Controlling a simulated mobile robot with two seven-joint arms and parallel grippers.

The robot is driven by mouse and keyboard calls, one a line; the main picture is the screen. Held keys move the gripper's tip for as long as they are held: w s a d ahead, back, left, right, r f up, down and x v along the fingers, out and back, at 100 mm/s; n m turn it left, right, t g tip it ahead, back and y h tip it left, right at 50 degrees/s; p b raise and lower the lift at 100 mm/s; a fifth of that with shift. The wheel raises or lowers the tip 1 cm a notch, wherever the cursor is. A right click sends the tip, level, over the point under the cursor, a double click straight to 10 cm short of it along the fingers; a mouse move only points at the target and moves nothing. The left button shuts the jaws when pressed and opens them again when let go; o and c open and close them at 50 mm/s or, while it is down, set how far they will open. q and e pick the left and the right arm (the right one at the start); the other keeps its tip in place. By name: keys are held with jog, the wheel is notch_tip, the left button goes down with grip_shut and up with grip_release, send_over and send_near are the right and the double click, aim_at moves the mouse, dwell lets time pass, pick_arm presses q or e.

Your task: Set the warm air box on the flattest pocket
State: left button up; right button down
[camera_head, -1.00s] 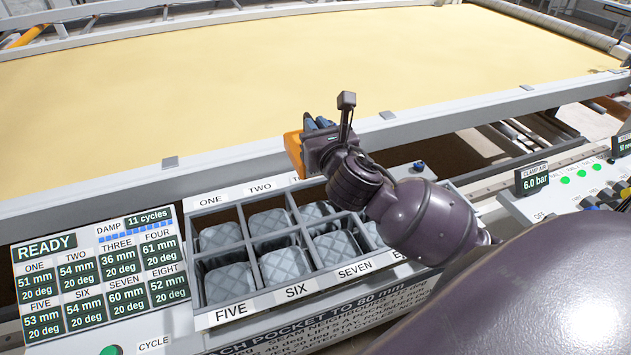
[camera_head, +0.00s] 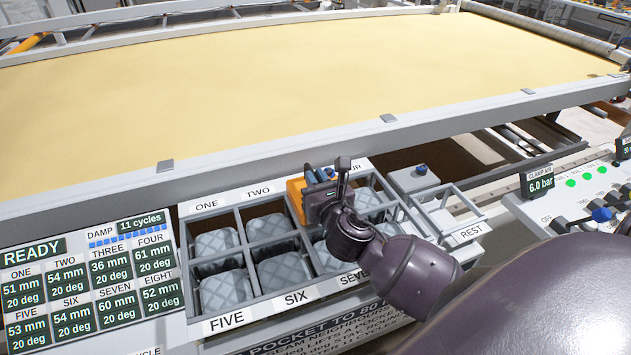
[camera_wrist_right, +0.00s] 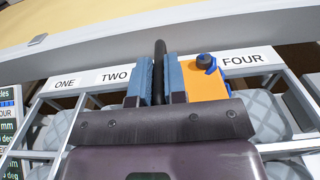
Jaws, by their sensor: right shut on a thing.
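The warm air box (camera_head: 296,200) is orange and held by my right gripper (camera_head: 320,182). The box is over the back row of the pocket tray (camera_head: 239,224), between labels TWO and FOUR. The gripper hides label THREE and most of that pocket. Whether the box touches the pocket cannot be told. The readout panel (camera_head: 90,285) gives THREE 36 mm, its lowest value, 20 deg. My left gripper is out of view.
Grey quilted pockets fill the tray, split by raised grey dividers. A framed REST stand (camera_head: 468,233) is right of the tray. A rail (camera_head: 280,142) and yellow fabric (camera_head: 300,75) lie behind. A valve console (camera_head: 560,205) stands at right.

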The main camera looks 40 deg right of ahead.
jog(key=shift+r, duration=0.15)
jog(key=c, duration=1.2)
grip_release()
jog(key=shift+f, duration=0.2)
jog(key=shift+o, duration=0.2)
jog(key=shift+r, duration=0.1)
jog(key=shift+s, duration=0.15)
jog(key=v, duration=1.1)
jog(key=shift+s+a, duration=0.2)
jog(key=shift+s, duration=0.15)
